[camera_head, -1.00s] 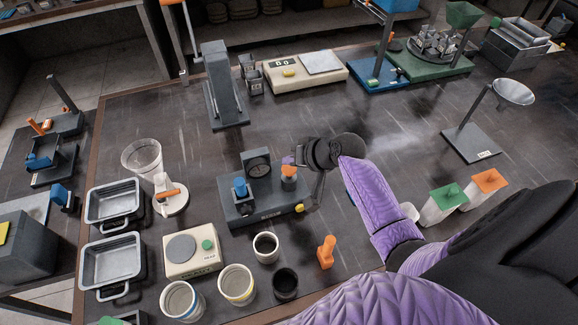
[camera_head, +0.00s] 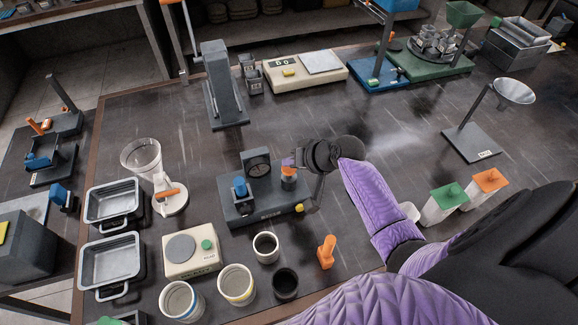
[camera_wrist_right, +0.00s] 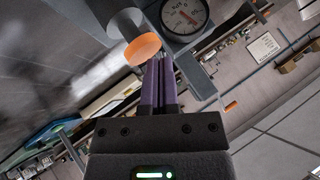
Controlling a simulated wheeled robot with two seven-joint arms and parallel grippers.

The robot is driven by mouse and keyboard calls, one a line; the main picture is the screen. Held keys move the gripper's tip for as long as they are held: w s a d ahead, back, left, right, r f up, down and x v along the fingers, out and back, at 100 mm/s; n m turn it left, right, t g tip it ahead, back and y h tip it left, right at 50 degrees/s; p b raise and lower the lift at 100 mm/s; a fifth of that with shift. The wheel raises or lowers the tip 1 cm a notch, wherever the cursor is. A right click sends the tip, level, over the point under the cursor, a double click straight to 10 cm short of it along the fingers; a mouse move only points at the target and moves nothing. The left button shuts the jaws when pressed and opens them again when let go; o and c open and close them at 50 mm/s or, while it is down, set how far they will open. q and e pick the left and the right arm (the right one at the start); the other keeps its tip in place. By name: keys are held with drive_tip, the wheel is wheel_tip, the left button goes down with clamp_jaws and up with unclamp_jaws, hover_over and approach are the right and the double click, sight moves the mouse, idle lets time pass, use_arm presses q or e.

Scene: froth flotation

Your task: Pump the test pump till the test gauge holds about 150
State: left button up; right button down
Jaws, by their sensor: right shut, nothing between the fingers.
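The test pump is a dark grey block (camera_head: 270,203) on the bench with an orange-capped plunger (camera_head: 289,172), a blue knob (camera_head: 240,187) and a round test gauge (camera_head: 257,162) at its back. My right gripper (camera_head: 290,161) is shut and empty, beside and just above the orange cap. In the right wrist view the shut purple fingers (camera_wrist_right: 164,62) end close beside the orange cap (camera_wrist_right: 142,49); I cannot tell if they touch it. The gauge dial (camera_wrist_right: 185,15) shows a red needle, but its value is too small to read. My left gripper is not in view.
A cream scale (camera_head: 192,252), several cups and an orange-handled item (camera_head: 326,251) stand in front of the pump. A clear vessel (camera_head: 141,156) and two metal pans stand to the left. A grey stand (camera_head: 222,85) is behind. The bench right of the pump's back is clear.

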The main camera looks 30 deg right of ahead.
sight(292, 170)
drive_tip(key=shift+f+b, duration=0.95)
drive_tip(key=shift+f, duration=0.25)
idle(1.0)
drive_tip(key=shift+r, duration=0.1)
drive_tip(key=shift+r+p, duration=1.55)
drive_tip(key=shift+p, duration=0.25)
wheel_tip(292, 170, up, 5)
drive_tip(key=p, duration=0.5)
drive_tip(key=shift+r, duration=0.1)
